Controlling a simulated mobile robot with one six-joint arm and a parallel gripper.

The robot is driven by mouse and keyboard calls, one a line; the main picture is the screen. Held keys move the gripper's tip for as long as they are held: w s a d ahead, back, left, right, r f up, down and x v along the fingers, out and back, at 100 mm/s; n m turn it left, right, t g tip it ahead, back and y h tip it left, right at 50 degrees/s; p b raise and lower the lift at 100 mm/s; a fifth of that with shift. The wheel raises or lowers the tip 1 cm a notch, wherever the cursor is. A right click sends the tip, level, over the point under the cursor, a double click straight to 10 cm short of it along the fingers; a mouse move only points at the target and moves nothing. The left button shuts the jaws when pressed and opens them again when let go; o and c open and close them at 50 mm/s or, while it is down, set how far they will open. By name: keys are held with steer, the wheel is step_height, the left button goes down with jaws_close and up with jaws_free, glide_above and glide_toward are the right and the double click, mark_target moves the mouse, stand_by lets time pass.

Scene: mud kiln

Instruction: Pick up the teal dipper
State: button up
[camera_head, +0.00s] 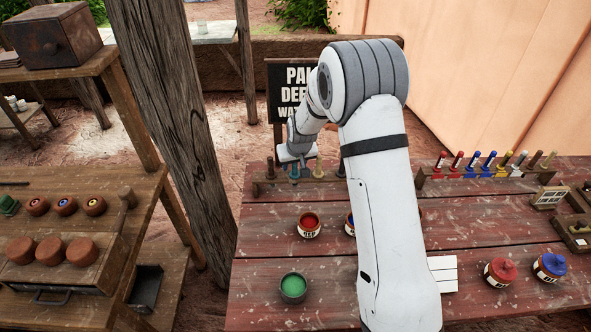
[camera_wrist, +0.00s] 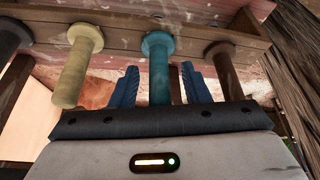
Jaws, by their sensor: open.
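The teal dipper (camera_wrist: 158,62) stands in a wooden rack (camera_wrist: 195,18) in the wrist view, its round-ended handle pointing toward me. My gripper (camera_wrist: 160,85) is open, with one blue finger on each side of the teal handle and a gap showing on both sides. In the head view my gripper (camera_head: 296,157) is at the rack at the table's far left, over the teal dipper (camera_head: 294,172), which is partly hidden. The dipper's lower end is hidden.
In the wrist view a cream dipper (camera_wrist: 78,65) stands left of the teal one and a brown dipper (camera_wrist: 222,62) right. The red table (camera_head: 262,250) bears a red pot (camera_head: 309,226), a green pot (camera_head: 293,288) and a second rack (camera_head: 480,172). A wooden post (camera_head: 180,130) rises at left.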

steer(key=shift+f, duration=0.15)
steer(key=shift+c, duration=0.4)
jaws_close()
step_height(320, 180, up, 10)
steer(key=shift+r+b, duration=0.1)
steer(key=shift+b, duration=0.95)
